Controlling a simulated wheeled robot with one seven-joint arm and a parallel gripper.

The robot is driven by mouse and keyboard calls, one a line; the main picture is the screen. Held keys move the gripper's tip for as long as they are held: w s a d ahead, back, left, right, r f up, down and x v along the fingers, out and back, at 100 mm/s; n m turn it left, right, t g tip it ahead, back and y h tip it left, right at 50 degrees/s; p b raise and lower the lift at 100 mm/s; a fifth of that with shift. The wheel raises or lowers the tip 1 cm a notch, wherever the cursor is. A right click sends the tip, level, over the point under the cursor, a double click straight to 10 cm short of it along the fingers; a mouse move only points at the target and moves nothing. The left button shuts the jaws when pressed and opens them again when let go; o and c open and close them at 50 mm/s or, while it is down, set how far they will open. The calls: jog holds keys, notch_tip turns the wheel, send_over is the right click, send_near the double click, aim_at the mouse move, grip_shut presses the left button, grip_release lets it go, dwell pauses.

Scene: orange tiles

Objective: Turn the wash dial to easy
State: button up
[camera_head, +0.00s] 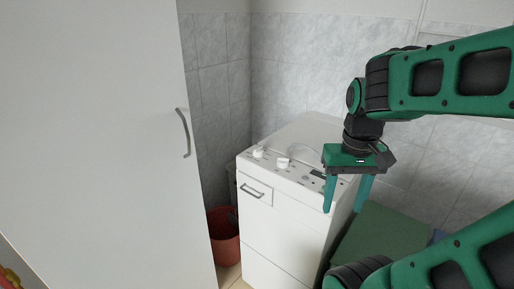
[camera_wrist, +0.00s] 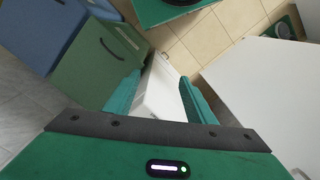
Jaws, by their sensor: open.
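The white washing machine (camera_head: 290,215) stands against the tiled wall in the head view. Its top front panel carries two white knobs, a left dial (camera_head: 258,152) and a right dial (camera_head: 283,163), and a small dark display (camera_head: 318,173). The markings on the dials are too small to read. My gripper (camera_head: 345,205) is open and empty, pointing down at the machine's right end, apart from both dials. In the wrist view part of the white machine (camera_wrist: 162,92) shows between the open fingers.
A tall white cabinet (camera_head: 90,130) with a grey handle stands at the left. A red bucket (camera_head: 224,245) is on the floor between cabinet and machine. A green box (camera_head: 385,240) stands right of the machine, with a blue box (camera_wrist: 40,32) beside it.

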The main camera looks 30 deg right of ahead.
jog(key=w+d+r+n, duration=0.2)
jog(key=w+r, duration=0.1)
jog(key=w, duration=0.5)
jog(key=n, duration=0.8)
send_over(259, 147)
notch_tip(259, 147, down, 9)
jog(key=shift+a, duration=0.15)
jog(key=c, duration=1)
jog(key=shift+a, duration=0.25)
jog(key=shift+c, duration=0.2)
jog(key=shift+d, duration=0.15)
